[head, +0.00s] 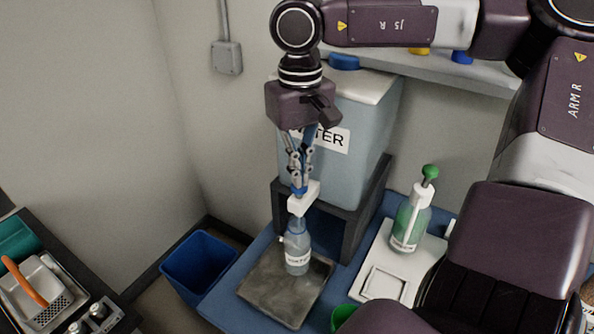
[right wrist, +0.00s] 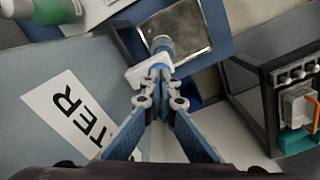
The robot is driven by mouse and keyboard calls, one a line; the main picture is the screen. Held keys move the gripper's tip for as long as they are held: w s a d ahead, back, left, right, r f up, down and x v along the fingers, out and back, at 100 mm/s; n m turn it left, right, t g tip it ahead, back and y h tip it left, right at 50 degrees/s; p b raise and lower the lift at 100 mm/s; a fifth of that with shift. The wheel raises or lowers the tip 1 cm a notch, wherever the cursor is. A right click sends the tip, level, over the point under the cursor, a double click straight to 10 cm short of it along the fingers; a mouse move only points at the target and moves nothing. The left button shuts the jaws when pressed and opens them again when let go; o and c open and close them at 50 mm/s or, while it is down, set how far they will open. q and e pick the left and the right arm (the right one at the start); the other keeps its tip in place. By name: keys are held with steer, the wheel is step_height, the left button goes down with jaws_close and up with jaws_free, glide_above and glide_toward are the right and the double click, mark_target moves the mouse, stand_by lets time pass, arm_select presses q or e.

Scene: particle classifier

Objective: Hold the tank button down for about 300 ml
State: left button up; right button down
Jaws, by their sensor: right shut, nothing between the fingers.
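The tank (head: 357,125) is a pale blue box with a white lid and a water label, on a dark stand. Its white tap (head: 304,199) sticks out at the front. My right gripper (head: 299,189) points down with its fingers shut and empty, its tips on or just above the tap's top; the tips cover the button there. The right wrist view shows the shut fingertips (right wrist: 160,72) at the white tap (right wrist: 137,77). A clear labelled bottle (head: 298,250) stands upright under the tap; its water level is hard to tell. My left gripper is out of view.
The bottle stands on a grey metal tray (head: 258,283) on a blue bench. A green-topped pump bottle (head: 411,220) stands on a white scale-like plate (head: 376,248) to the right. A blue bin (head: 199,265) is at the left on the floor.

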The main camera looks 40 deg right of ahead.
step_height(320, 180, up, 7)
steer(key=p, duration=0.4)
steer(key=shift+f+p, duration=0.15)
steer(key=shift+p, duration=0.25)
steer(key=shift+f, duration=0.1)
stand_by(0.5)
